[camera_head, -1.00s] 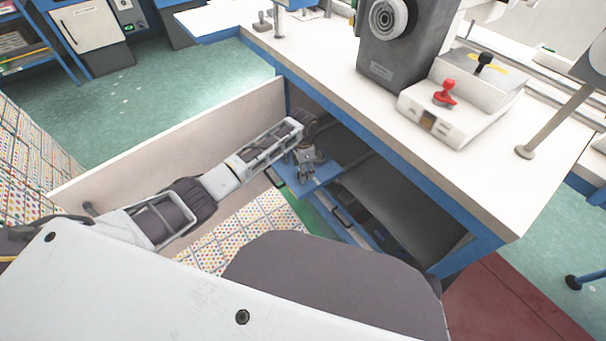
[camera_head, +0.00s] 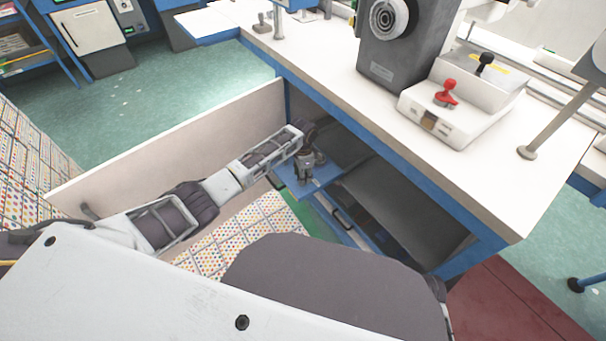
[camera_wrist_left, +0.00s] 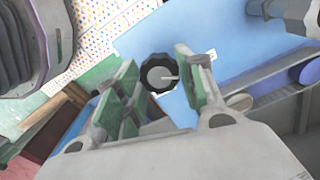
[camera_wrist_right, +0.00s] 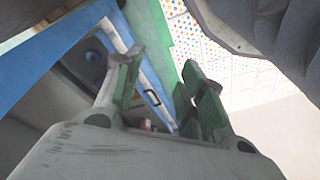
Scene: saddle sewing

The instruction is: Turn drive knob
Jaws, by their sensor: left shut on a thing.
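The drive knob (camera_wrist_left: 159,73) is a round black knob with a pale face and a light pointer line, on a blue panel (camera_wrist_left: 218,35). It sits between the green-padded fingers of my left gripper (camera_wrist_left: 158,85), which is shut on it. In the head view my left gripper (camera_head: 310,165) is under the white tabletop, at the blue panel (camera_head: 305,188). The knob cannot be made out there. My right gripper (camera_wrist_right: 160,90) shows only in its own wrist view, with its fingers apart and nothing between them.
The white tabletop (camera_head: 330,60) and its blue frame overhang the left gripper. A pale board (camera_head: 170,145) stands beside my left arm. In the right wrist view a dark handle (camera_wrist_right: 152,97) lies beyond the gripper.

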